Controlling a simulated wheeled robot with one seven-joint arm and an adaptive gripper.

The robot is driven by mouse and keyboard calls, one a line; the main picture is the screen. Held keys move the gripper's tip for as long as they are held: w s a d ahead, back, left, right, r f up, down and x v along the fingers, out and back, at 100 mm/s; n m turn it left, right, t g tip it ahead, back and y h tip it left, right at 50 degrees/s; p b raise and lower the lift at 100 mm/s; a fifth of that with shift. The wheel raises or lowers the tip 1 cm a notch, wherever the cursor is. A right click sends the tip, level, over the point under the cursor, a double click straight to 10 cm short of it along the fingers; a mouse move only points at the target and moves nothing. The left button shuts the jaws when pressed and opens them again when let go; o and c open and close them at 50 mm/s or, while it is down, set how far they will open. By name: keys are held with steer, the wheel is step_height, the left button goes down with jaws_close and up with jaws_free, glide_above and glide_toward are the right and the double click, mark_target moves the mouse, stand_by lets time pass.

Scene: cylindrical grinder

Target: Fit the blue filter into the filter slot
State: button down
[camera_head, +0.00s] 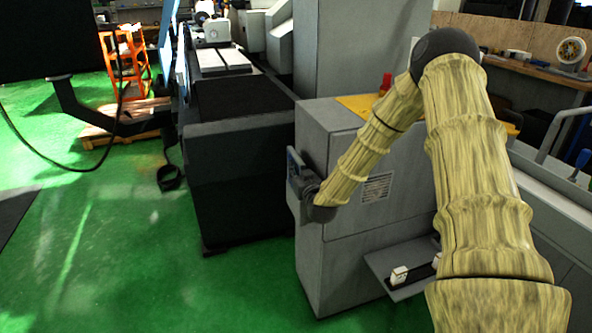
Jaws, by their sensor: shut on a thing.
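My arm reaches down to the left side of the grey cabinet (345,235). My gripper (303,184) is at that side, seen from behind and partly hidden by my own wrist. It is shut on the blue filter (294,161), of which only a narrow bluish edge shows next to the cabinet's left face. The filter looks roughly upright and close to the cabinet. I cannot tell whether it touches the cabinet or sits in an opening. The filter slot is not clearly visible.
An open grey shelf (400,268) with small white items juts from the cabinet's front. A red object (386,83) stands on top. A workbench (540,68) is at right.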

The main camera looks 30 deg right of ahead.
steer(key=shift+f+b, duration=1.85)
steer(key=shift+f, duration=1.15)
steer(key=c, duration=1.4)
jaws_free()
steer(key=shift+f, duration=0.1)
steer(key=shift+o, duration=0.2)
steer(key=shift+s, duration=0.1)
steer(key=v, duration=1.2)
steer(key=s+a+f+n+g+y, duration=0.1)
steer(key=s+a+f+g+y, duration=0.35)
steer(key=a+f, duration=0.8)
steer(key=s+a+f+n+g, duration=0.1)
steer(key=s+a+f+g, duration=0.3)
steer(key=s+f, duration=0.45)
steer(key=s+a+f+g, duration=0.3)
steer(key=s+a+f, duration=0.1)
steer(key=s+f, duration=0.4)
steer(key=s+a+f+g, duration=0.2)
steer(key=s+a+g, duration=0.1)
steer(key=s, duration=0.7)
steer(key=s+a+f+g, duration=0.2)
steer(key=s+g, duration=0.1)
steer(key=s, duration=0.7)
step_height(320, 180, up, 14)
steer(key=p, duration=1.4)
steer(key=shift+w+r+p, duration=0.15)
steer(key=shift+r+p, duration=0.1)
steer(key=shift+p, duration=0.1)
